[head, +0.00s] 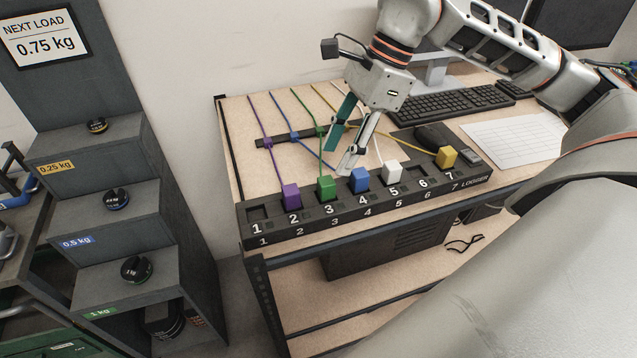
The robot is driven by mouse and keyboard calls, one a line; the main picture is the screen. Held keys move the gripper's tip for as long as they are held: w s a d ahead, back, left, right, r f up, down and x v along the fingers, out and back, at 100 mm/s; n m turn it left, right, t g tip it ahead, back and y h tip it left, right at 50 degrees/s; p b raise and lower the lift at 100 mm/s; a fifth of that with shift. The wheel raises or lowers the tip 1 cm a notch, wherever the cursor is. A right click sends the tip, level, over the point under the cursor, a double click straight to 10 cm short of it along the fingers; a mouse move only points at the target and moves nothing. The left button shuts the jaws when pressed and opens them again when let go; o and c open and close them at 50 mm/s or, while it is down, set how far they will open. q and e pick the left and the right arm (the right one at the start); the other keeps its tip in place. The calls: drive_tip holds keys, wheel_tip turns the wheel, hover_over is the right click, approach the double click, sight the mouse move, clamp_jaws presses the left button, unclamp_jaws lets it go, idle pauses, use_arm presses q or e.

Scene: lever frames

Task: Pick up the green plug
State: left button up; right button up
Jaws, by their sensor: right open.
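The green plug (326,187) sits upright in socket 3 of the black logger strip (410,200), with a green cable running to the back of the table. The purple plug (291,197) is to its left in socket 2 and the blue plug (360,180) to its right in socket 4. My right gripper (337,159) is open and empty, pointing down. Its fingertips appear just above and behind the gap between the green and blue plugs, apart from both as far as I can tell. My left gripper is not in view.
A white plug (392,173) is in socket 5 and a yellow plug (446,157) in socket 7; sockets 1 and 6 are empty. A cable bar (283,137) lies behind. A keyboard (437,106), mouse (430,137) and paper (515,137) are to the right.

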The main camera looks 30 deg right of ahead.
sight(326, 180)
drive_tip(key=x, duration=0.7)
drive_tip(key=shift+s+f+p, duration=0.1)
drive_tip(key=shift+f+p, duration=0.15)
drive_tip(key=shift+p, duration=0.05)
clamp_jaws()
